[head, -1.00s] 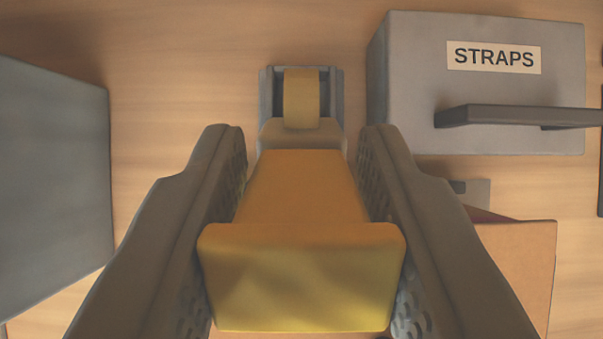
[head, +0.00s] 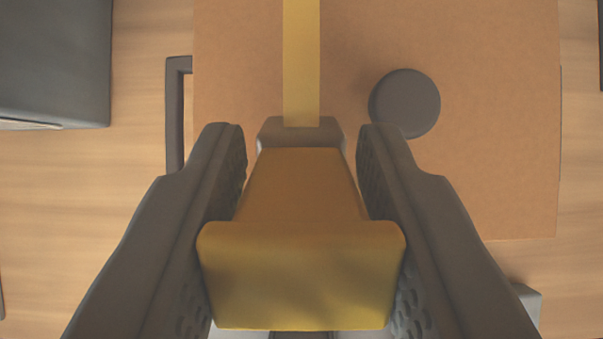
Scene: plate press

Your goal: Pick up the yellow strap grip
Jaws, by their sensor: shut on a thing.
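The yellow strap grip (head: 300,275) is a chunky yellow block with an orange-lit upper face, in the lower middle of the head view. My gripper (head: 301,185) is shut on it, one dark finger on each side. A flat yellow strap (head: 301,65) runs from a grey piece (head: 301,132) at the grip's far end up to the top edge of the picture. The strap lies over a brown cardboard-coloured surface. The strap's far end is out of view.
The broad brown panel (head: 480,180) fills the upper right, with a round dark knob (head: 404,103) on it. A dark bar-like handle (head: 174,115) stands at its left edge. A dark grey box (head: 55,60) is at upper left. Bare wooden table (head: 80,220) shows at left.

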